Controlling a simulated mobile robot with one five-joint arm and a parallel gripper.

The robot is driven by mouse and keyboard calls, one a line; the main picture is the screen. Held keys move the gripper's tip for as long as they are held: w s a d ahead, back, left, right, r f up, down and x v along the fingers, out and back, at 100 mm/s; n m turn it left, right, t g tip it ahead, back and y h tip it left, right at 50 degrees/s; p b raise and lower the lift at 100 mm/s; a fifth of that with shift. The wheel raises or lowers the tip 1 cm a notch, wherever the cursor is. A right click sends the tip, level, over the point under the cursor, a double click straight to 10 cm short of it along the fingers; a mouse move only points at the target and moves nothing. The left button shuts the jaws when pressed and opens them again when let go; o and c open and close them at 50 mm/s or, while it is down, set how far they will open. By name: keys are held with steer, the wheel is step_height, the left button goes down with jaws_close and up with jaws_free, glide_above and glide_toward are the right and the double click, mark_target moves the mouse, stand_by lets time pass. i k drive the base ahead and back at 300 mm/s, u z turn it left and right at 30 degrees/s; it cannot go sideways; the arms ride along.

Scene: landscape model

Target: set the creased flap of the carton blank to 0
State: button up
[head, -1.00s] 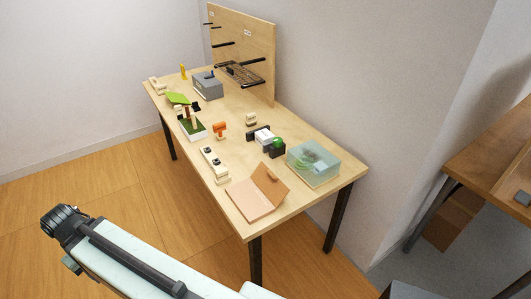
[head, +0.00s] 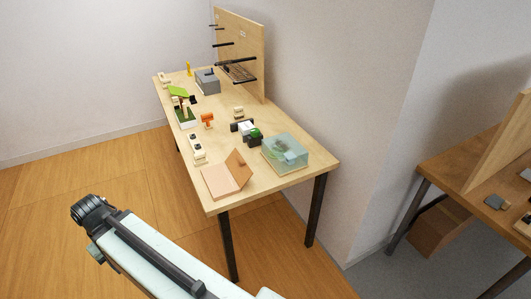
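The carton blank (head: 222,183) lies near the front left corner of the light wooden table. It is a pinkish-tan sheet. Its creased flap (head: 237,161) stands tilted up along the right side, with a small dark mark near its top. My arm reaches across the lower left of the picture, well short of the table and apart from the blank. My arm's far end (head: 93,216) is dark and shows at the left. I cannot make out the gripper's fingers.
A clear greenish box (head: 285,152) stands right of the blank. A pale block with black knobs (head: 197,149) lies behind it. An orange piece (head: 207,119), a grey box (head: 207,82) and a pegboard (head: 240,50) are farther back. Another table (head: 478,200) is at right. Floor is clear at left.

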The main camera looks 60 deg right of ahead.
mark_target(241, 171)
steer(key=u, duration=0.15)
steer(key=i, duration=0.75)
steer(key=z, duration=0.2)
steer(key=k, duration=0.75)
steer(key=u, duration=0.2)
steer(key=i, duration=0.95)
steer(key=z, duration=0.05)
